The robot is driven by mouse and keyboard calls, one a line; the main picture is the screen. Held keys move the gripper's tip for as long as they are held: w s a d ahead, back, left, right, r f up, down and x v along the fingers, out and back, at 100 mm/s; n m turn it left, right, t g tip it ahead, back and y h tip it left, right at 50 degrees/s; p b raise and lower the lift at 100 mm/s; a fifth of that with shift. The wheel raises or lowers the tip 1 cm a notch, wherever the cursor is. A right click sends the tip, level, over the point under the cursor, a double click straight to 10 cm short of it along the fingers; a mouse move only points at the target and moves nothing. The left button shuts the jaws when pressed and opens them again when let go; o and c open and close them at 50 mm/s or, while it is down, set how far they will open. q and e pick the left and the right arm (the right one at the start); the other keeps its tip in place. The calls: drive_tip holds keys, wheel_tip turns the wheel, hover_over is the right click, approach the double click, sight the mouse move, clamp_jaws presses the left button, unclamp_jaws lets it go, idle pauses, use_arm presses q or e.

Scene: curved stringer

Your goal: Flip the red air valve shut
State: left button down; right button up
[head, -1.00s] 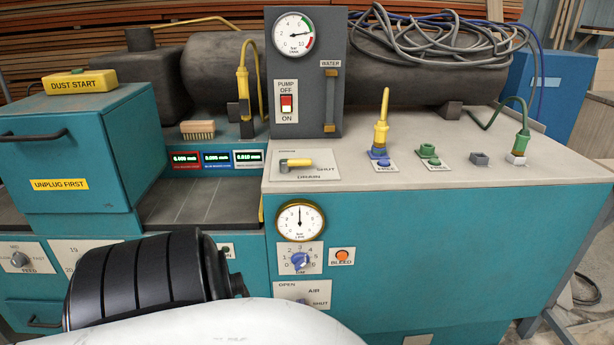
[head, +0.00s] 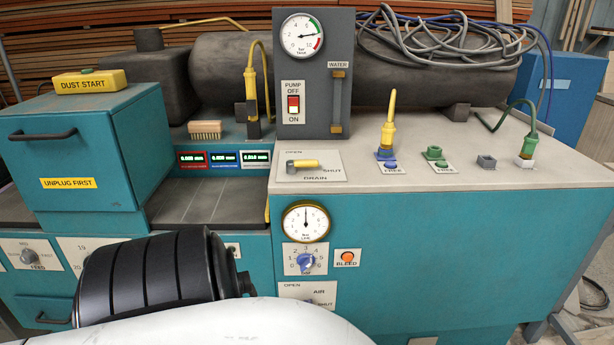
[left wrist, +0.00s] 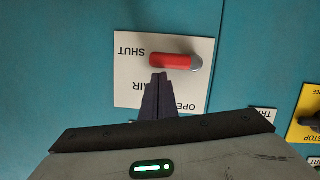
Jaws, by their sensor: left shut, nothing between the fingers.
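The red air valve lever (left wrist: 170,62) shows in the left wrist view, which is upside down. It lies level across its white AIR plate (left wrist: 190,90), with its grey metal pivot at the right and its red end towards the word SHUT. My left gripper (left wrist: 158,78) is shut and empty, its dark fingertips just below the lever in the picture, very close to it; I cannot tell if they touch. In the head view the AIR plate (head: 298,288) is partly covered by my left arm, and the lever and fingertips are hidden. My right gripper is not in view.
Above the AIR plate are a blue knob (head: 305,262), an orange BLEED button (head: 347,257) and a round gauge (head: 305,221). A yellow DRAIN lever (head: 303,163) lies on the bench top. A yellow STOP plate (left wrist: 307,118) is at the wrist view's right edge.

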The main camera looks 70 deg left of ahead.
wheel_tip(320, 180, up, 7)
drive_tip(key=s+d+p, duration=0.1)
drive_tip(key=p, duration=0.7)
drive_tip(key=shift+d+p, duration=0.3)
drive_tip(key=shift+p, duration=0.05)
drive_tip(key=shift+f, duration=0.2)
